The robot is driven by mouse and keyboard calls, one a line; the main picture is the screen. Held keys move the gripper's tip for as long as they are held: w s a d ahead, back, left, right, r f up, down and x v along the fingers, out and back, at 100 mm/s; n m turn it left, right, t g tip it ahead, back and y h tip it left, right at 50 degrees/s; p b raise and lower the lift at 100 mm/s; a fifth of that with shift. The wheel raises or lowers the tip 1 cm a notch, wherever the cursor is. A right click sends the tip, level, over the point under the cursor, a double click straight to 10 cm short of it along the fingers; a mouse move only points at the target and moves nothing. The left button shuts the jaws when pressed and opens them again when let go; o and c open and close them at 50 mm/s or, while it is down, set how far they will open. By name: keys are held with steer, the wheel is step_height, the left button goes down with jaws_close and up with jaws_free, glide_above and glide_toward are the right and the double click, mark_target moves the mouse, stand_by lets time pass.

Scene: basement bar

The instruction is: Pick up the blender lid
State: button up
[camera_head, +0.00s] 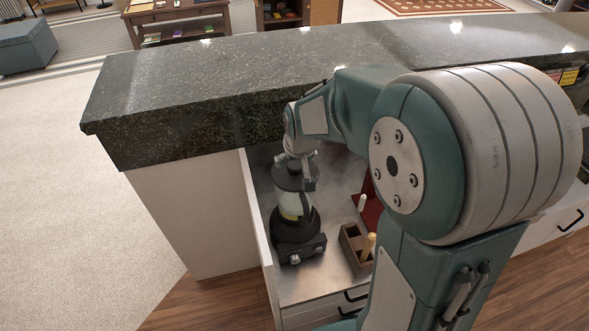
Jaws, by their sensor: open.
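The blender (297,237) stands upright on the lower metal counter, below the dark stone bar top. It has a black base with knobs and a pale, see-through jar. The dark blender lid (290,176) sits on top of the jar. My gripper (299,177) is open at the lid, pointing down from above. One finger shows in front of the lid's right side. The other finger is hard to make out, and I cannot tell whether the fingers touch the lid.
The stone bar top (180,85) rises behind the blender, and a white side panel (258,225) stands at its left. A wooden caddy (352,243) with a pale-handled item is to the right. A red object (372,211) lies behind it, partly hidden by my arm.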

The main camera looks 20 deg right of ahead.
steer(key=shift+w+f, duration=0.15)
steer(key=shift+f, duration=0.25)
jaws_close()
steer(key=shift+r, duration=0.1)
steer(key=shift+r, duration=0.3)
step_height(320, 180, up, 2)
steer(key=shift+r, duration=0.1)
steer(key=s+r, duration=1)
steer(key=s, duration=0.4)
steer(key=shift+d, duration=0.25)
